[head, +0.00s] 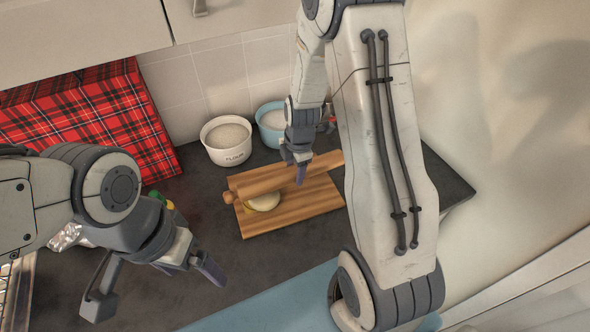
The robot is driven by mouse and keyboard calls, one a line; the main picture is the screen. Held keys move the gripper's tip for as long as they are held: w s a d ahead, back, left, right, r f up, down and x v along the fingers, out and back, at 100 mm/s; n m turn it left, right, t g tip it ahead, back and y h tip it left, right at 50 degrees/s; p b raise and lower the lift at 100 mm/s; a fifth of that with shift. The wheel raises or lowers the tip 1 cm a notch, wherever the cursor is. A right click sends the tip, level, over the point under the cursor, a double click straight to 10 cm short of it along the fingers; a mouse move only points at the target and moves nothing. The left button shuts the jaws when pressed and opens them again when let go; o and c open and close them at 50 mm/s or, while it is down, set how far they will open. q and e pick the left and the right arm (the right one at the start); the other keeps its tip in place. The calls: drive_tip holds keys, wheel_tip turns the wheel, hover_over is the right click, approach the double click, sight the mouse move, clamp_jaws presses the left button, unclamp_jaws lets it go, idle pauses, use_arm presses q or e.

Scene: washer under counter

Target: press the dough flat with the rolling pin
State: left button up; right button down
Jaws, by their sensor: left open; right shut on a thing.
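The wooden rolling pin (265,183) lies across the back part of the wooden board (290,216). My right gripper (301,174) reaches down from above and is shut on the rolling pin near its middle. The pale dough (263,202) is on the board's left part, just in front of the pin, which hides its back edge. Whether the pin touches the dough I cannot tell. My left gripper (195,265) is open and empty over the dark counter, to the left and front of the board.
A white flour bowl (226,156) and a blue bowl (262,112) stand behind the board against the tiled wall. A red tartan box (160,145) is at the back left. Small green and yellow items (158,197) and foil sit behind my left arm. The counter in front of the board is clear.

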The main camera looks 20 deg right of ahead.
sight(294, 167)
drive_tip(key=shift+f+b, duration=1.4)
drive_tip(key=shift+b, duration=0.4)
idle(4.4)
drive_tip(key=shift+r+p, duration=2.2)
drive_tip(key=shift+r, duration=0.9)
drive_tip(key=shift+f, duration=0.1)
